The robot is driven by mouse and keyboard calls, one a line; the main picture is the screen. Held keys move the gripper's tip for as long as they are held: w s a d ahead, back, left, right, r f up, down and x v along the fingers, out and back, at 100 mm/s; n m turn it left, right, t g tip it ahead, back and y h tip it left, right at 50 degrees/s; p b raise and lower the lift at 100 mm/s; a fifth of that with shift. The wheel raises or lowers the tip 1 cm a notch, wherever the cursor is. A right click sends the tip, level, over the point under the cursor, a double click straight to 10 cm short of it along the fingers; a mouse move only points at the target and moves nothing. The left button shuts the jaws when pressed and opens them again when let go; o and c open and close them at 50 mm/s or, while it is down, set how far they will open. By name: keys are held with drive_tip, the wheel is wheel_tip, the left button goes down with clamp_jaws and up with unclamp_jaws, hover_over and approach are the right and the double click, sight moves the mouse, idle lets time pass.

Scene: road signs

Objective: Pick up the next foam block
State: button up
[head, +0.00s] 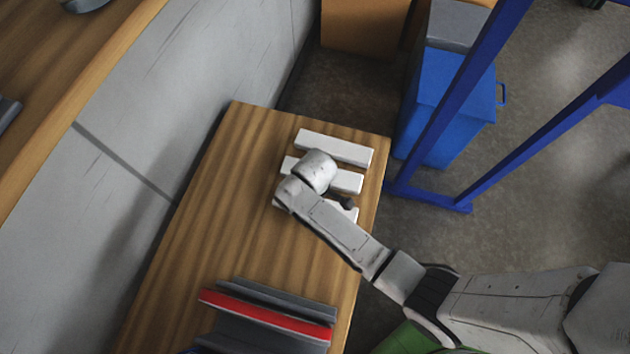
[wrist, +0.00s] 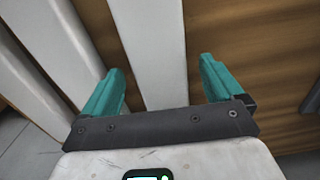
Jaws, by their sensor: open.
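Several white foam blocks lie side by side on the wooden table. In the head view these are a far block (head: 334,148), a middle block (head: 347,182) partly behind my wrist, and a near block (head: 351,214) mostly hidden by my arm. In the wrist view my gripper (wrist: 161,66) is open, with teal fingers apart. One white block (wrist: 152,40) runs lengthwise between the fingers, with a gap on the right side. Two more blocks, one nearer (wrist: 62,40) and one farther (wrist: 28,88), lie to its left. I cannot tell how far the fingertips are above the table.
The wooden table (head: 215,215) is bare at its left and middle. Red and dark grey pieces (head: 268,311) lie at its near end. A blue bin (head: 440,105) and a blue frame (head: 475,80) stand to the right. A grey wall lies left.

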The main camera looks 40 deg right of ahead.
drive_tip(key=shift+f, duration=0.7)
drive_tip(key=shift+c, duration=0.3)
drive_tip(key=shift+s, duration=0.1)
drive_tip(key=c, duration=1.1)
drive_tip(key=shift+o, duration=0.2)
